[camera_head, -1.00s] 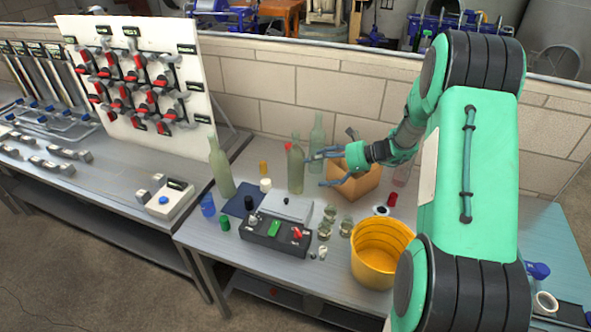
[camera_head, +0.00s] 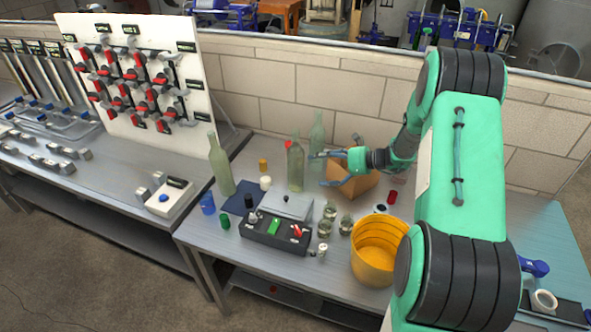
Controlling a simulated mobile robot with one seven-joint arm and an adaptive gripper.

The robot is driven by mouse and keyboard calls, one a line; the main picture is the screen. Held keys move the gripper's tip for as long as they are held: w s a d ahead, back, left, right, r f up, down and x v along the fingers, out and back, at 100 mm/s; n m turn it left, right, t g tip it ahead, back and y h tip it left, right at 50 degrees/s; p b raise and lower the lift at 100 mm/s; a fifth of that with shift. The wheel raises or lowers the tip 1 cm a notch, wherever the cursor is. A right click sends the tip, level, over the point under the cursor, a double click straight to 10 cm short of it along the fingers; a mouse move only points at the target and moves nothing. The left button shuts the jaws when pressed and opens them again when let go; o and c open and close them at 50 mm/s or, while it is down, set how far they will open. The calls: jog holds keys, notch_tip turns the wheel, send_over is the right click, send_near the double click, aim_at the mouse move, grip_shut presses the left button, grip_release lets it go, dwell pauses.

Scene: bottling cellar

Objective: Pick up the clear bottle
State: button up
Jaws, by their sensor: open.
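Several glass bottles stand upright on the metal bench. The palest, a clear bottle (camera_head: 317,132), stands at the back near the wall, its lower part partly behind my upper finger. A greenish bottle with a red top (camera_head: 295,168) stands just in front and left of it. Another greenish bottle (camera_head: 220,167) stands further left. My gripper (camera_head: 325,169) is open and empty, its fingers spread and pointing left at the bottles. The red-topped bottle is just left of the fingertips; I cannot tell whether anything touches.
A cardboard box (camera_head: 362,182) sits behind my gripper. A yellow bucket (camera_head: 374,262), small glass jars (camera_head: 346,226), a red cap (camera_head: 392,197) and a dark control box (camera_head: 268,233) stand in front. A tiled wall (camera_head: 300,95) closes the back.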

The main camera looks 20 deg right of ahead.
aim_at(294, 166)
jog(key=shift+b+x, duration=0.55)
jog(key=shift+x, duration=2.65)
jog(key=shift+a, duration=0.1)
jog(key=shift+b+x, duration=0.8)
jog(key=shift+x, duration=1.8)
jog(key=shift+w, duration=0.1)
jog(key=c, duration=1.8)
jog(key=shift+r, duration=0.1)
jog(key=shift+c, duration=1.2)
jog(key=shift+r, duration=0.15)
